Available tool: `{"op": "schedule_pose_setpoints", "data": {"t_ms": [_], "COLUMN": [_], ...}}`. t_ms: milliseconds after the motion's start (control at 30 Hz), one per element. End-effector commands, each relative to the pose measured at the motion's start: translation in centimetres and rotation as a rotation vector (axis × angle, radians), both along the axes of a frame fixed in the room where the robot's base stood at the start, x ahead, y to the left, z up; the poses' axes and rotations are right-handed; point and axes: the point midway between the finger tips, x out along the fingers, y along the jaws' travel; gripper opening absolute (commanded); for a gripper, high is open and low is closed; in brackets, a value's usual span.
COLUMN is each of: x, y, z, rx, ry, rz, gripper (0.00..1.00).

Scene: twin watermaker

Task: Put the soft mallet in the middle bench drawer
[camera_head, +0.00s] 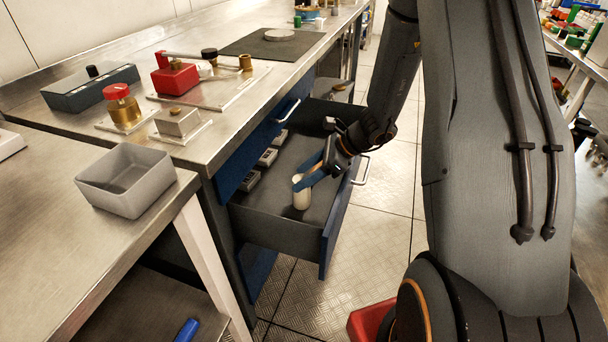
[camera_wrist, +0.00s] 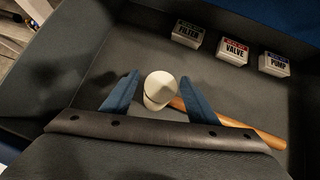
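The soft mallet has a pale head (camera_head: 301,198) and a wooden handle (camera_wrist: 250,130). It is inside the pulled-out middle bench drawer (camera_head: 275,233), seemingly on the drawer floor. In the wrist view, the mallet head (camera_wrist: 158,88) shows between the two blue fingers of my gripper (camera_wrist: 160,76). A small gap shows on each side of the head, so the fingers are open and not closed on it. The handle runs to the lower right, partly behind the right finger. In the head view, my gripper (camera_head: 304,176) reaches down into the drawer just above the mallet.
Small boxes labelled FILTER (camera_wrist: 187,33), VALVE (camera_wrist: 233,50) and PUMP (camera_wrist: 275,64) stand along one side of the drawer. A closed blue drawer front (camera_head: 240,165) is above it. A grey bin (camera_head: 125,180) stands on the left bench. A red object (camera_head: 368,322) is on the floor.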

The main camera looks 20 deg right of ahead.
Motion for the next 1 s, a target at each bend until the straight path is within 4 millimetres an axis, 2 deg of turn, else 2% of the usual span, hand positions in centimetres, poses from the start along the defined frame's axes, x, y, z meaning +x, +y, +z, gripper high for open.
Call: {"op": "schedule_pose_setpoints", "data": {"t_ms": [367,533,1000], "x": [0.0,-0.1,-2.8], "y": [0.0,-0.1,-6.2], "z": [0.2,1.7,8.2], "rx": [0.000,0.000,-0.001], "ry": [0.000,-0.001,-0.002], "rz": [0.000,0.001,-0.002], "gripper": [0.59,0.59,0.59]}}
